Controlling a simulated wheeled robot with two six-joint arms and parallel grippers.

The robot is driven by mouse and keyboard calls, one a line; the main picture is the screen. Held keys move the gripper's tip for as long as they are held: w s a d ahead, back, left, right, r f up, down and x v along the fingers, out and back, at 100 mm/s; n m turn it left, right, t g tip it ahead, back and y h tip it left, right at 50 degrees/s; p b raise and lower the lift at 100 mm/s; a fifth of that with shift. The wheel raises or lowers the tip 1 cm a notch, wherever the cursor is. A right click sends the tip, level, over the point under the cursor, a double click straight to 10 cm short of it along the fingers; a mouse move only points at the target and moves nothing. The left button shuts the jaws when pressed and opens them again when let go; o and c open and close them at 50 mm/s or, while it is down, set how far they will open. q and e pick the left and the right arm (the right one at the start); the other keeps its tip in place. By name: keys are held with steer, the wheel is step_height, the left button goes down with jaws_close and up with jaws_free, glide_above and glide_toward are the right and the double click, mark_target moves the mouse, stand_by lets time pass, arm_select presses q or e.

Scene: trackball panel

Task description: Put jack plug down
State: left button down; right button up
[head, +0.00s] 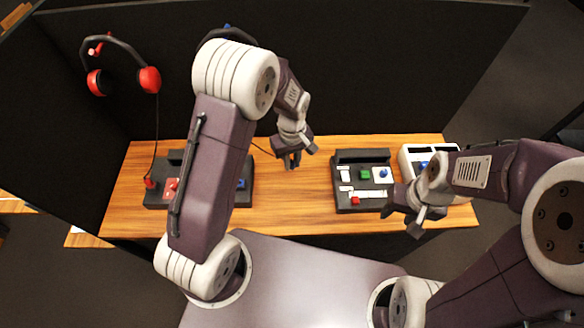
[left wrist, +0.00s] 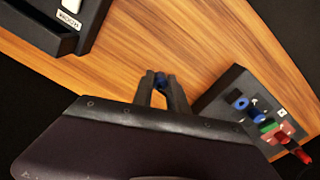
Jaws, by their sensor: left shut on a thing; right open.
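My left gripper (head: 292,165) is above the middle of the wooden table, in the gap between two dark panels. In the left wrist view its fingers (left wrist: 160,90) are shut on a small blue piece, the jack plug (left wrist: 160,79). The plug is mostly hidden by the fingers, and I cannot tell whether it touches the table. A thin dark cable (head: 263,151) runs toward the left gripper in the head view. My right gripper (head: 412,222) is open, near the table's front edge at the right panel.
The left panel (head: 150,200) carries red and blue parts and is partly hidden by my left arm. The right panel (head: 345,204) carries green, blue, white and red parts. A white tray (head: 405,150) stands at far right. Red headphones (head: 150,79) hang on the dark wall.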

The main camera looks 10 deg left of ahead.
mark_target(292, 171)
arm_select(q)
step_height(292, 171, down, 4)
steer(key=shift+d+r, duration=0.1)
steer(key=shift+f, duration=0.25)
steer(key=shift+f, duration=0.4)
steer(key=c, duration=1.3)
jaws_free()
